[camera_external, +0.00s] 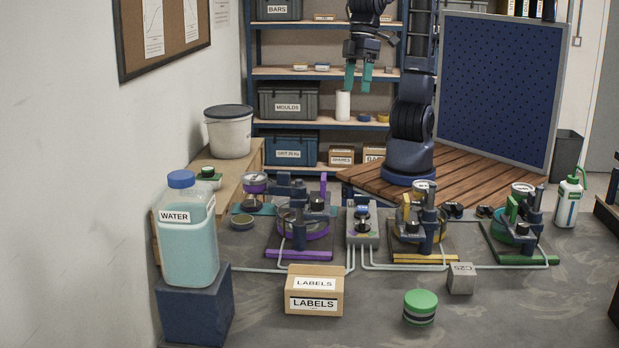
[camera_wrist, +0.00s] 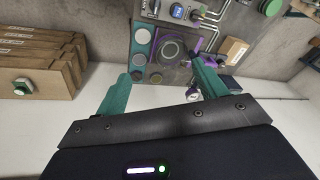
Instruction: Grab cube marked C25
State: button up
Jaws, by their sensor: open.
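The grey cube marked C25 (camera_external: 461,280) sits on the dark worktop at the front right in the external view, its label on the top face. I cannot make it out in the wrist view. My gripper (camera_external: 357,78) hangs high at the back, well above and behind the worktop, with its teal fingers pointing down. The fingers also show in the wrist view (camera_wrist: 158,88), spread apart with nothing between them. My gripper is open and far from the cube.
A round green-lidded tin (camera_external: 420,307) stands left of the cube, and a LABELS box (camera_external: 315,291) further left. Behind the cube are a yellow-based fixture (camera_external: 420,232), a green-based fixture (camera_external: 517,235) and pipes. A water jug (camera_external: 188,240) stands on a dark block at left.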

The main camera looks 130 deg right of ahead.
jog(key=w+a+f+m, duration=0.1)
jog(key=w+a+f, duration=0.2)
jog(key=w+a, duration=0.6)
jog(key=m+g+h, duration=0.1)
jog(key=m+g, duration=0.2)
jog(key=m, duration=0.1)
send_over(463, 268)
notch_tip(463, 268, down, 18)
jog(key=shift+w+a+f, duration=0.1)
jog(key=shift+w+f, duration=0.05)
notch_tip(463, 268, down, 10)
jog(key=shift+f, duration=0.1)
jog(key=c, duration=1.2)
jog(key=shift+c, duration=0.2)
